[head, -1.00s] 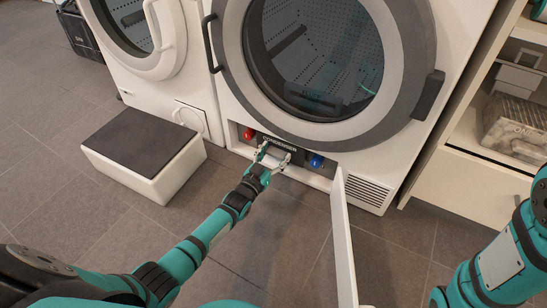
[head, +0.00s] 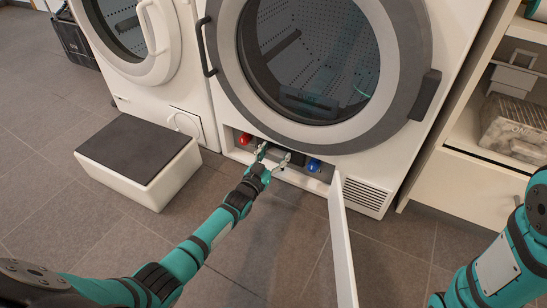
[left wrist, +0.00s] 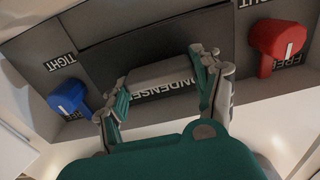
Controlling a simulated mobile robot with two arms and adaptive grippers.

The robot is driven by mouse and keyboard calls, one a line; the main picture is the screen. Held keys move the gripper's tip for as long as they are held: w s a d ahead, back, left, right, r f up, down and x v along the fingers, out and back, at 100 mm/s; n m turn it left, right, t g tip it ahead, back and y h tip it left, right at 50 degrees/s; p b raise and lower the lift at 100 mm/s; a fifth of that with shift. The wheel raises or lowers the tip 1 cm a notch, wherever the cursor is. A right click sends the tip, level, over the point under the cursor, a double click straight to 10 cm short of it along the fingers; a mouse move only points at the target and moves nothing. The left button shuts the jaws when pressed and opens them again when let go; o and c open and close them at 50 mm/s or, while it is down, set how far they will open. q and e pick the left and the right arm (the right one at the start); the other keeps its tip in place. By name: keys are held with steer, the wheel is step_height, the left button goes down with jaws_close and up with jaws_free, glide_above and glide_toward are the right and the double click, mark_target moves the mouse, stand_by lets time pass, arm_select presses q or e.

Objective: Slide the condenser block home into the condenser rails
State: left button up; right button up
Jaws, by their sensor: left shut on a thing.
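The condenser block (left wrist: 125,52) is a dark block with a grey handle and a partly covered "CONDENSER" label. It sits in the recess low on the right-hand machine, and its dark face also shows in the head view (head: 298,158). My left gripper (head: 272,157) reaches into the recess and is shut on the block's handle. In the left wrist view its two fingers (left wrist: 162,88) lie at the handle's two ends. The condenser rails are hidden in the recess. My right arm shows at the right edge, with its gripper out of view.
A red knob (head: 245,138) and a blue knob (head: 314,165) flank the block, beside "FREE" and "TIGHT" labels. The white hatch door (head: 342,240) stands open right of my left arm. A white step (head: 140,160) with a dark top stands left. A shelf unit is at right.

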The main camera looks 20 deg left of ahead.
arm_select(q)
steer(key=shift+w+r, duration=0.1)
steer(key=shift+w, duration=0.15)
steer(key=o, duration=1.8)
steer(key=shift+c, duration=0.2)
steer(key=shift+s+f, duration=0.1)
steer(key=shift+f, duration=0.1)
steer(key=shift+s+r+p, duration=0.15)
steer(key=shift+s+p, duration=0.2)
steer(key=shift+s, duration=0.1)
steer(key=s+a+p, duration=0.2)
steer(key=s+p, duration=0.5)
steer(key=s, duration=1.1)
steer(key=shift+a, duration=0.3)
